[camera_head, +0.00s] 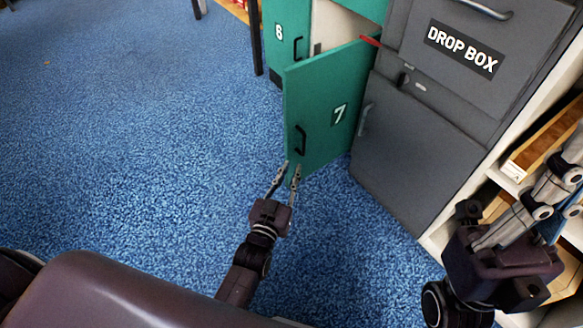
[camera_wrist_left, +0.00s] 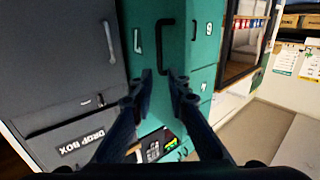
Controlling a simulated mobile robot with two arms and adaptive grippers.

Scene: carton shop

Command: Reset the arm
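My left arm comes in from the bottom of the head view. Its gripper (camera_head: 290,167) is open and empty, with a small gap between the fingers, close to the lower handle side of the green door number 7 (camera_head: 320,90). That door stands ajar. In the left wrist view, which is upside down, the open fingers (camera_wrist_left: 162,76) point toward the door's black handle (camera_wrist_left: 162,45) with nothing between them. My right gripper (camera_head: 540,215) is at the right edge in front of the shelves; its fingertips are not clearly visible.
A grey drop box cabinet (camera_head: 420,150) stands right of the door. Green locker 8 (camera_head: 282,40) is behind it on the left. White shelving (camera_head: 510,186) with wooden trays is at the right. Blue carpet (camera_head: 130,130) is clear on the left.

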